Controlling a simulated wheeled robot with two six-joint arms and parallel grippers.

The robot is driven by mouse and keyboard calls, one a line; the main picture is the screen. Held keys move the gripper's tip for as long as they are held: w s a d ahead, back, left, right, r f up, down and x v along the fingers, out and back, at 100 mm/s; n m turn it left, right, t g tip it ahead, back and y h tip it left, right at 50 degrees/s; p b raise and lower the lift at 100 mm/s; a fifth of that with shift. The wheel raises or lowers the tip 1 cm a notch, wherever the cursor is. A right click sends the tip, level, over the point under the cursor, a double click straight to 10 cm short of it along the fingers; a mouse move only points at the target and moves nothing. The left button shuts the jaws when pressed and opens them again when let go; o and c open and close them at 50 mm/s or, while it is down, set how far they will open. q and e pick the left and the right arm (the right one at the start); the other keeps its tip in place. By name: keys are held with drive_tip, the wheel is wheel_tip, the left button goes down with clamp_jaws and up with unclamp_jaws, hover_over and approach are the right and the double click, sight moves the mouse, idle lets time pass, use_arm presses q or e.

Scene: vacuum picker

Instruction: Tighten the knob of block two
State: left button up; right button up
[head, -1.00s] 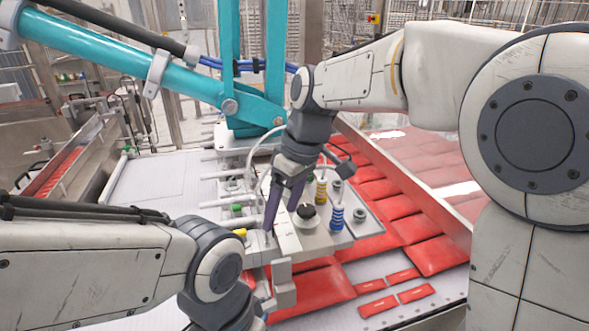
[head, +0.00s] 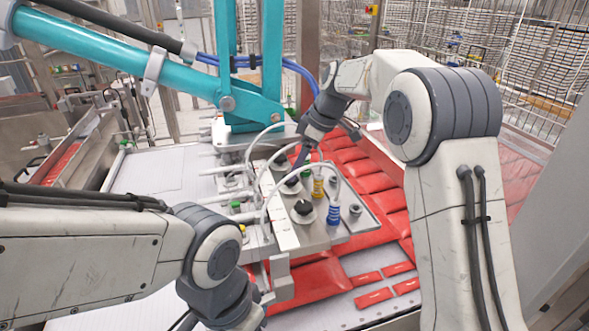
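The vacuum picker's plate (head: 315,235) carries black round knobs on pale bases. One knob (head: 303,208) is near the middle and another (head: 291,184) is farther back. No label tells me which belongs to block two. My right gripper (head: 301,158) hangs behind the rear knob with its dark purple finger pointing down, apart from the front knob. Its opening is not clear from this angle, and I see nothing held. My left arm is at the lower left; its wrist reaches the bottom edge and its fingertips are out of frame.
Yellow (head: 318,186) and blue (head: 334,213) hose fittings stand right of the knobs, with white hoses arching over the plate. Green caps are on the left. A teal arm (head: 252,105) rises behind. Red packs (head: 368,183) fill the conveyor to the right.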

drive_tip(key=shift+p+x, duration=0.3)
drive_tip(key=shift+x, duration=1.25)
clamp_jaws()
